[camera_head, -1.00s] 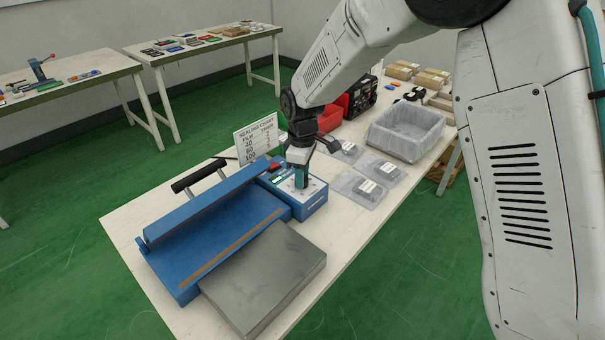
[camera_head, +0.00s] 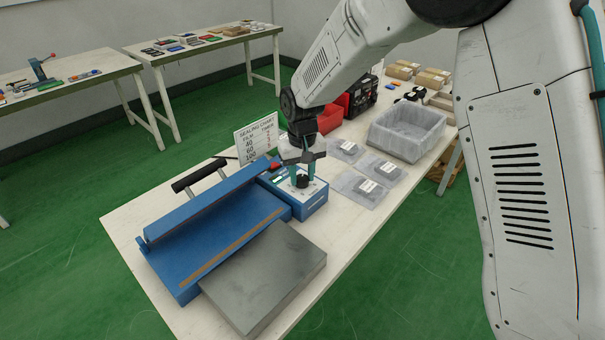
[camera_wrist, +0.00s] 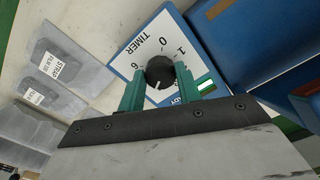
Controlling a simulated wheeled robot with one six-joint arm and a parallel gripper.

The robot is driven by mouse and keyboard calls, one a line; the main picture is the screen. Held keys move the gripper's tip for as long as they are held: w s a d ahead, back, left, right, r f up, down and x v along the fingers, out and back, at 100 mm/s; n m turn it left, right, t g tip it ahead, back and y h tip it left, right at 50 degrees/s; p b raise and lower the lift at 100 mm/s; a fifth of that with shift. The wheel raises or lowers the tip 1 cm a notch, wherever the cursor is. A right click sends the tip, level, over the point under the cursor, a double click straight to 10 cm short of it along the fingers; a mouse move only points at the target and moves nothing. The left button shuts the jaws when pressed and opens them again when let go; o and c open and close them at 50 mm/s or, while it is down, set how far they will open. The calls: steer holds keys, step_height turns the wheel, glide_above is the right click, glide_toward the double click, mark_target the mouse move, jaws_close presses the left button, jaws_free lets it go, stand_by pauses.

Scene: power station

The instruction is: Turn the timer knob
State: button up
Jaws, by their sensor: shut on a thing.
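The black timer knob (camera_wrist: 159,72) sits on the white face of the blue sealer's control box (camera_head: 312,204). The knob also shows in the head view (camera_head: 302,181). In the wrist view, TIMER and the digits 0, 1 and 6 are printed around it; other marks are hidden by my fingers. A pale mark shows on the knob's lower side in that view. My gripper (camera_wrist: 160,90) has one green finger on each side of the knob and is shut on it. In the head view my gripper (camera_head: 302,168) points down at the control box.
A red switch (camera_head: 274,165) and the sealer's long blue arm (camera_head: 205,205) are close by. A sealing chart card (camera_head: 257,140) stands behind. Flat bags (camera_head: 357,188) and a clear bin (camera_head: 406,132) lie to the right. A grey plate (camera_head: 265,275) is in front.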

mark_target(302, 178)
steer(key=m, duration=0.5)
steer(key=shift+a, duration=0.1)
steer(key=shift+m, duration=0.3)
stand_by(0.4)
steer(key=o, duration=1)
step_height(302, 178, up, 8)
steer(key=shift+f, duration=0.1)
